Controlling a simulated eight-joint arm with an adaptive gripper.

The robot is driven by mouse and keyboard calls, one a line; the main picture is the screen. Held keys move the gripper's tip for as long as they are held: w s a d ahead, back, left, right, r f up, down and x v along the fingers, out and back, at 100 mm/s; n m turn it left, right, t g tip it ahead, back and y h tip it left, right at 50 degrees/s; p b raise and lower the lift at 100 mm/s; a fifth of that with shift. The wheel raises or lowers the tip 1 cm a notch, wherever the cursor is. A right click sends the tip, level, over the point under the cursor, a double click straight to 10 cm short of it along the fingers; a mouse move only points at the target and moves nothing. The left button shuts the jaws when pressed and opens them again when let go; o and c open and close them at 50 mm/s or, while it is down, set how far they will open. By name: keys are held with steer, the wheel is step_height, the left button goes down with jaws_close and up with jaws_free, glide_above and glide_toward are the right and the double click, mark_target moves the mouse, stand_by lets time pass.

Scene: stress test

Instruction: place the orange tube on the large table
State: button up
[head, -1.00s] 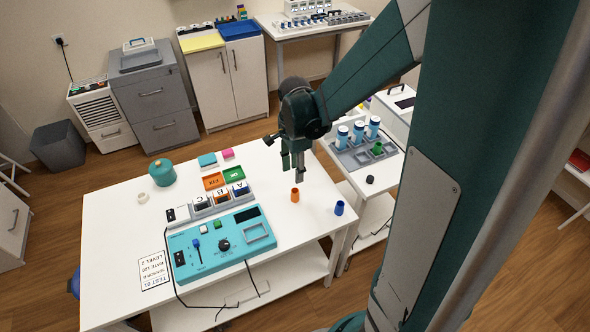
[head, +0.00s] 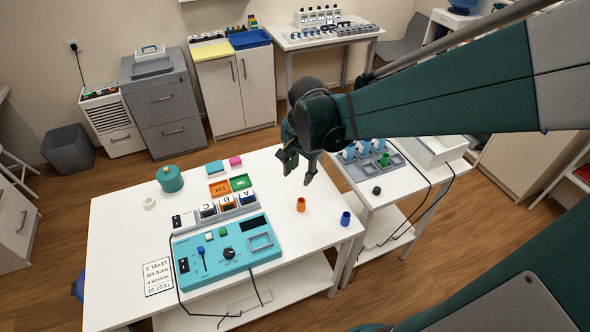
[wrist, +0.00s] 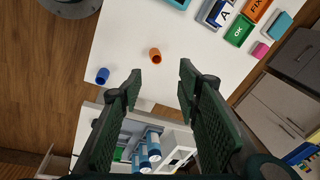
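The orange tube (head: 301,204) stands upright on the large white table (head: 120,225), near its right side. It also shows in the wrist view (wrist: 155,56), beyond the fingertips. My gripper (head: 298,172) is above the table, up and slightly behind the tube, apart from it. In the wrist view my gripper (wrist: 158,82) has its two fingers spread wide with nothing between them. A blue tube (head: 346,218) stands at the table's right edge, to the right of the orange tube.
A teal control panel (head: 190,275) with lettered blocks sits left of the orange tube. A teal pot (head: 170,178) stands at the back left. A smaller side table on the right holds a grey rack (head: 357,170) with blue-and-white tubes.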

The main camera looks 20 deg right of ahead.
steer(key=s+a+r+n+t, duration=0.5)
steer(key=s+r+n, duration=0.6)
steer(key=s+n, duration=0.1)
steer(key=shift+s+n, duration=0.4)
steer(key=shift+n, duration=0.1)
